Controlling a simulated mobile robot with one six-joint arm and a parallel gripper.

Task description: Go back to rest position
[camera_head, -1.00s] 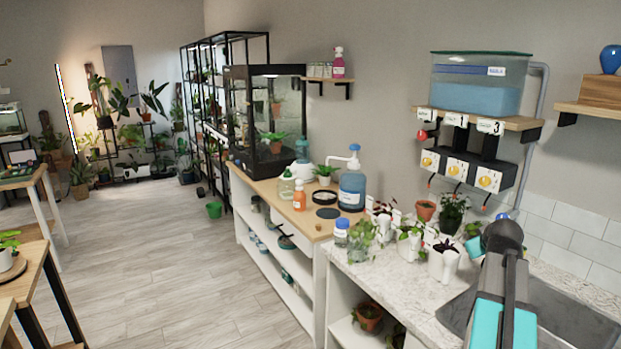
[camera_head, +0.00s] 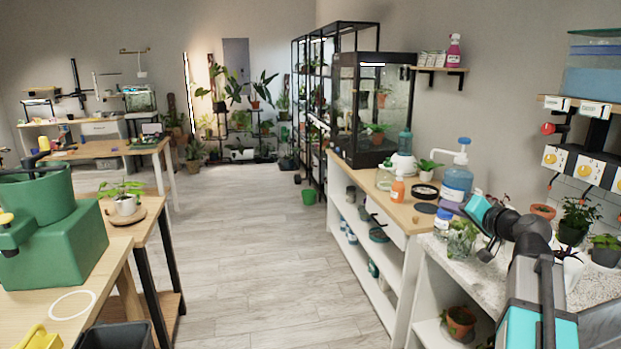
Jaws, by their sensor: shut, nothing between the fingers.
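My arm reaches in from the lower right of the head view, over the marble counter (camera_head: 483,270). Its teal-and-dark wrist end is bent to the left. My gripper (camera_head: 486,255) shows small and dark below the wrist, over the counter's left end. It is shut, with nothing seen held in it. Its fingertips are too small to make out well. The arm hides part of the counter and some of the pots behind it.
A wooden bench (camera_head: 406,215) holds a blue pump bottle (camera_head: 457,182), an orange bottle (camera_head: 398,190) and a glass terrarium (camera_head: 372,115). A green machine (camera_head: 55,250) stands on a table at left. The floor (camera_head: 265,255) between is clear.

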